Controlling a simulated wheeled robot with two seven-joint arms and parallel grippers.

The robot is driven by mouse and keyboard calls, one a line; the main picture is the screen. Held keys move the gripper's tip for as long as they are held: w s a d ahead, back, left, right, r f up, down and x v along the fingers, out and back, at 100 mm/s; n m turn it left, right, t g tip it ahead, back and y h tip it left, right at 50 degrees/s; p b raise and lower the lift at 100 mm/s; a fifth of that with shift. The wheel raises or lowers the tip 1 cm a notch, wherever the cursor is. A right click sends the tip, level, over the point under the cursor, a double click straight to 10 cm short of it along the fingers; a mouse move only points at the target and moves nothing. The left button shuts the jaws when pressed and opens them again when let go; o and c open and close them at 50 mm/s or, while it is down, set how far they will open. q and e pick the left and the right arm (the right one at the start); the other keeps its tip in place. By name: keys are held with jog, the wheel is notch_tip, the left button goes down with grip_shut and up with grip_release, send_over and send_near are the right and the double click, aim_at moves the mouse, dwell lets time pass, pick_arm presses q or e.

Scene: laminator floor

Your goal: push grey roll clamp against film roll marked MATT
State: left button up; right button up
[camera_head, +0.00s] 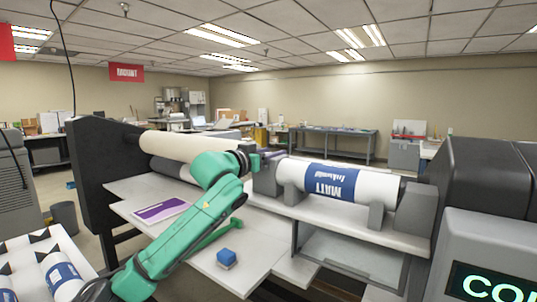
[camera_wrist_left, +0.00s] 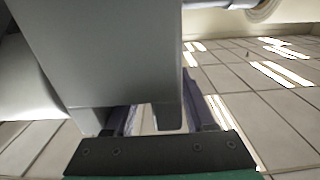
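The white film roll marked MATT (camera_head: 335,182), with a blue label band, lies on its side on a white shelf at right of centre. A grey block that looks like the roll clamp (camera_head: 268,178) stands at its left end, at or very near the roll; a gap cannot be made out. My left gripper (camera_head: 254,160) reaches this block from the left. In the left wrist view a large grey block (camera_wrist_left: 110,55) fills the upper left and partly hides the fingers (camera_wrist_left: 160,118). They stand apart, with a light gap between them. My right gripper is out of view.
Another grey block (camera_head: 417,209) stands at the roll's right end, beside a dark machine housing (camera_head: 485,175). A long cream roll (camera_head: 190,146) lies behind my left arm.

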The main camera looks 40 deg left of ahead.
pick_arm(q)
jog(key=shift+s+a+f+b, duration=0.2)
jog(key=shift+s+b, duration=0.3)
jog(key=shift+b, duration=0.05)
jog(key=s+b, duration=1)
jog(key=s, duration=0.3)
jog(key=shift+s+d+r, duration=0.2)
jog(key=shift+s+d, duration=0.1)
jog(key=shift+d, duration=0.05)
